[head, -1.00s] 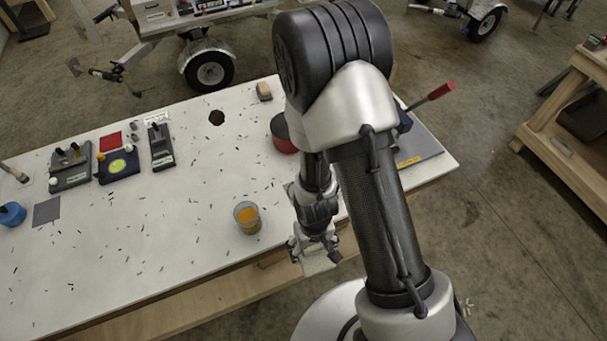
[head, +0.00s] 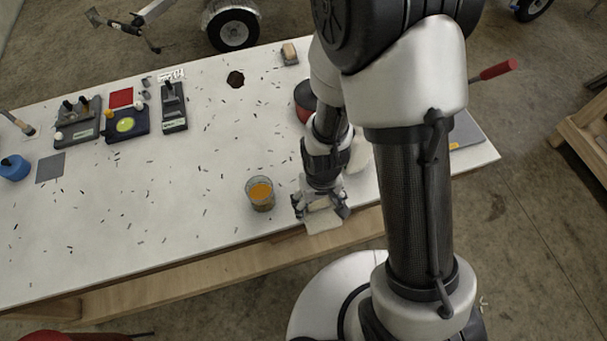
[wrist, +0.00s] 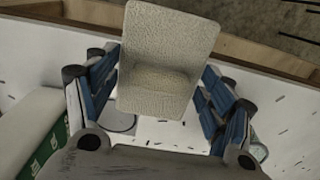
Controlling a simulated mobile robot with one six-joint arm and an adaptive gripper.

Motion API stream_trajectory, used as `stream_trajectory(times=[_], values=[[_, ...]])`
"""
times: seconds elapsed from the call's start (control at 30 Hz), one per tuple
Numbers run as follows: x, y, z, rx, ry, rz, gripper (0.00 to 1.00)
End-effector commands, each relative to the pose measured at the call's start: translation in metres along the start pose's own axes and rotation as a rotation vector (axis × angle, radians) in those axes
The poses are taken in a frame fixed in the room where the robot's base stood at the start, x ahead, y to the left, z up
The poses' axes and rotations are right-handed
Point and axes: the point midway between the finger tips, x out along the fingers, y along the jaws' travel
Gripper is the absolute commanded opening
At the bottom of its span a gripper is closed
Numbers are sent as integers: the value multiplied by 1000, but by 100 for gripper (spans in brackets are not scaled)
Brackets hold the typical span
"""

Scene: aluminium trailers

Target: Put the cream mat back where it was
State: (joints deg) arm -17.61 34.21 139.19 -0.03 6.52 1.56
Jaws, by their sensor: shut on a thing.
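The cream mat (head: 323,221) is a small, pale, textured rectangle at the table's front edge in the head view. My gripper (head: 321,207) is shut on it from the table side, and part of the mat sticks out towards the front. In the wrist view the mat (wrist: 170,45) lies between the blue-padded fingers of my gripper (wrist: 160,95), bulging slightly near the grip. The white table (head: 150,220) lies below; whether the mat touches it I cannot tell.
A glass with orange contents (head: 261,195) stands close left of my gripper. A red-and-dark pot (head: 304,100) is partly hidden behind my arm. A box with a green label (wrist: 40,145) shows at the wrist view's left. Small dark bits litter the table; its front left is otherwise clear.

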Motion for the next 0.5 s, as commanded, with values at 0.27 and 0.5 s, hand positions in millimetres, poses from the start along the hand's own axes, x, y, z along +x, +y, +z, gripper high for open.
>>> stream_trajectory(times=[0.27,0.5], values=[[0,0,-76,0,2,0,51],[-1,0,-116,0,0,0,51]])
